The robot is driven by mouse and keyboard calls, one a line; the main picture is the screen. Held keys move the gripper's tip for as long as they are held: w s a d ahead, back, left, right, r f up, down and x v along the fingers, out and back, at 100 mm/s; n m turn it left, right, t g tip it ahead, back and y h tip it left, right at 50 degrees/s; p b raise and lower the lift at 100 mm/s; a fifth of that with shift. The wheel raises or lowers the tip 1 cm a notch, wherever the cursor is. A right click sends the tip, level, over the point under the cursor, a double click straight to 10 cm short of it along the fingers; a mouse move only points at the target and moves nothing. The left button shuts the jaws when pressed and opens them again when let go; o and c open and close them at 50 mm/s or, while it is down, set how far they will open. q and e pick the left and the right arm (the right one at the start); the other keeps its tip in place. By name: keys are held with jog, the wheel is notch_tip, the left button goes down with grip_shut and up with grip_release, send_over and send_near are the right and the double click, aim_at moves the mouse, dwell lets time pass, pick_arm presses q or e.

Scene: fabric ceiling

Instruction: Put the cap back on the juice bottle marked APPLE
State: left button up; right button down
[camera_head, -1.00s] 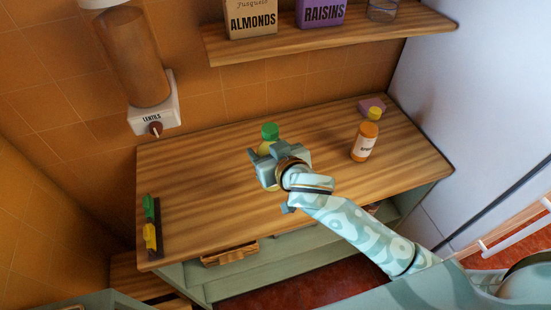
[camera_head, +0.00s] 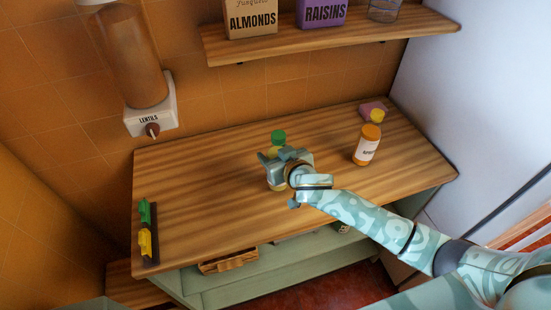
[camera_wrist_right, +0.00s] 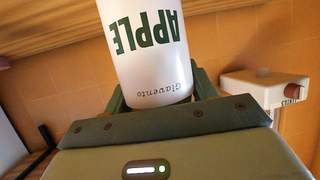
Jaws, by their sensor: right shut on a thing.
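The APPLE bottle (camera_wrist_right: 150,62) has a white label with green letters. In the wrist view it stands between the fingers of my right gripper (camera_wrist_right: 163,98), which is shut on it. In the head view the gripper (camera_head: 273,160) hides most of the bottle; some yellow (camera_head: 275,150) shows behind it. A green cap (camera_head: 278,136) shows above that yellow, in line with the bottle's top; I cannot tell how firmly it sits. My left gripper is not in view.
An orange bottle (camera_head: 367,146) stands right on the wooden counter (camera_head: 205,200). Behind it are a pink block (camera_head: 370,107) and a small round yellow thing (camera_head: 377,115). Green and yellow clips (camera_head: 145,226) are at the left edge. A LENTILS dispenser (camera_head: 148,112) hangs left.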

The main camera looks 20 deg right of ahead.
jog(key=shift+f, duration=0.75)
jog(key=shift+f, duration=0.1)
jog(key=shift+c, duration=2.4)
grip_release()
jog(key=p+v, duration=0.1)
jog(key=v, duration=1.1)
jog(key=shift+p, duration=0.4)
